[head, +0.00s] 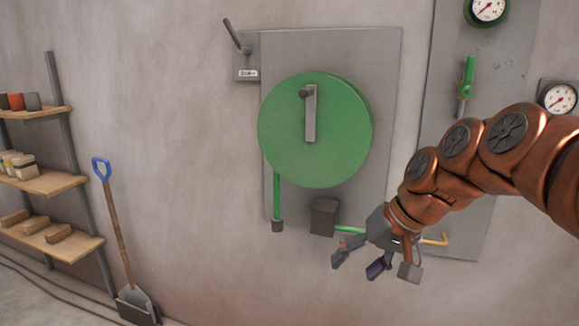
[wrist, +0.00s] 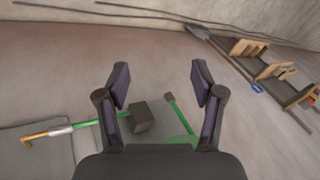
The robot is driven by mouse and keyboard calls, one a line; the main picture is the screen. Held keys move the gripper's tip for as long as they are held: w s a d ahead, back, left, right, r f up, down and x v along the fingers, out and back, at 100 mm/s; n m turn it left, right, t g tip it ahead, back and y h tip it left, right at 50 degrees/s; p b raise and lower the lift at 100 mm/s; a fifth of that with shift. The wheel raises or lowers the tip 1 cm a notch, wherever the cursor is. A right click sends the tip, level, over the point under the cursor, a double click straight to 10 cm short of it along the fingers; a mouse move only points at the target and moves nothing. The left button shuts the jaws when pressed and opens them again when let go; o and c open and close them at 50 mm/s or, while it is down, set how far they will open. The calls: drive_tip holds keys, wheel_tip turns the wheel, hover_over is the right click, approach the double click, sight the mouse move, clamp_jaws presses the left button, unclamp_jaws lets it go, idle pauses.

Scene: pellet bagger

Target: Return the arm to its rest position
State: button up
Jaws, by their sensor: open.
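My arm, in copper-coloured segments, reaches in from the right in the head view. My gripper (head: 362,268) hangs at its end, pointing down and to the left, in front of the lower part of the grey wall panel (head: 385,60). In the wrist view, my gripper (wrist: 160,85) has its two dark fingers spread wide with nothing between the tips. A dark grey box (head: 323,216) on the panel is just left of and above the gripper. It also shows beyond the fingers in the wrist view (wrist: 139,117).
A green disc (head: 340,150) with a grey handle is on the panel. A green pipe with a yellow end (head: 435,240) runs behind my gripper. Gauges (head: 558,98) are at right. A shovel (head: 121,235) leans near shelves (head: 45,182) at left. The wall between is bare.

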drive_tip(key=s+d+f+g+h, duration=0.1)
drive_tip(key=s+f, duration=0.3)
drive_tip(key=s, duration=0.4)
drive_tip(key=s+d+f+g+h+p, duration=0.1)
drive_tip(key=s+d+f+g+h, duration=0.1)
drive_tip(key=s+f, duration=0.3)
drive_tip(key=s+d+f+g+h+p, duration=0.1)
drive_tip(key=s+d+f+h, duration=0.1)
drive_tip(key=s, duration=1.1)
wheel_tip(320, 180, down, 2)
drive_tip(key=shift+s+d+f+g, duration=0.15)
drive_tip(key=shift+d+g, duration=0.15)
drive_tip(key=shift+d, duration=0.15)
